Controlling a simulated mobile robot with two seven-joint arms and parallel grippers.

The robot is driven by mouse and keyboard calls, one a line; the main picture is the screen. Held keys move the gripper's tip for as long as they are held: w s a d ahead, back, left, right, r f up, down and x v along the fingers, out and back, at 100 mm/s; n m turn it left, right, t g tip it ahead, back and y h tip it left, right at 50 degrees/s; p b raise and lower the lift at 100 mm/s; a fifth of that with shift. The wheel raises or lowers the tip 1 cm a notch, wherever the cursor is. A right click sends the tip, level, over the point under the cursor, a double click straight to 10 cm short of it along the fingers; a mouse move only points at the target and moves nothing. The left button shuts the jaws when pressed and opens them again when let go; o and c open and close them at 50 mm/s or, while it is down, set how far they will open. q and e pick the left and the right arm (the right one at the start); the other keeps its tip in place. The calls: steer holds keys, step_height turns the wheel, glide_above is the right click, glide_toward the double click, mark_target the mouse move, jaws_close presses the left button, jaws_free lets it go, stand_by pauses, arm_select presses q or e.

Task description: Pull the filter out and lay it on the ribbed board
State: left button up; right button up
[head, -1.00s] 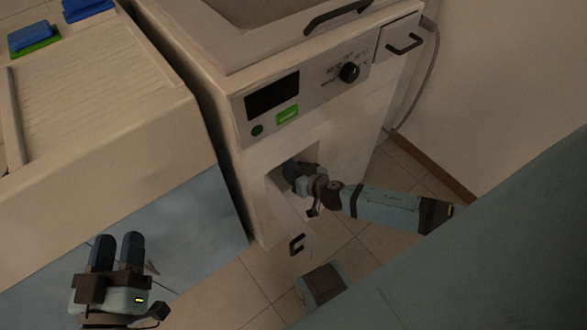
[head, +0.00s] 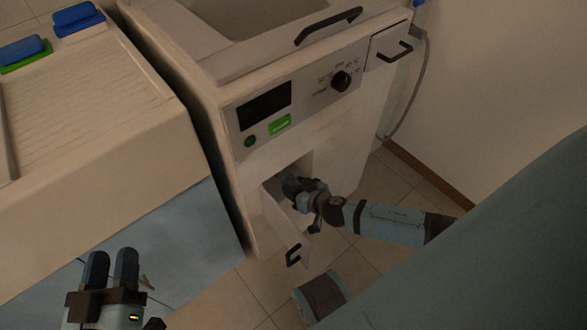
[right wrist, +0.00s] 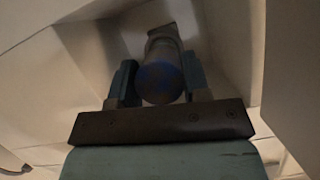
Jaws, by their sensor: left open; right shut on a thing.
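The filter (right wrist: 158,78) is a grey cylinder with a dark blue end, in the right wrist view, inside the recess of the white machine. My right gripper (right wrist: 158,84) is shut on it, one finger on each side. In the head view my right gripper (head: 293,186) reaches into the square opening low on the machine's front and covers the filter there. The ribbed board (head: 95,105) is the pale grooved top at the upper left. My left gripper (head: 112,268) is open and empty in front of the cabinet below the board.
The machine's small flap (head: 288,235) with a dark handle hangs open below the recess. Blue and green items (head: 25,52) lie at the board's far edge, with a blue one (head: 78,18) beyond. The board's middle is bare. A narrow gap separates counter and machine.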

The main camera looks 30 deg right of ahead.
steer(key=shift+s, duration=0.25)
steer(key=shift+s+d, duration=0.1)
steer(key=shift+s, duration=0.2)
steer(key=shift+s+d, duration=0.1)
steer(key=shift+s, duration=0.5)
steer(key=shift+s+b, duration=0.3)
steer(key=shift+s, duration=0.2)
steer(key=s, duration=0.2)
steer(key=s+b, duration=0.1)
steer(key=shift+s+d, duration=0.3)
steer(key=shift+s, duration=0.05)
stand_by(0.5)
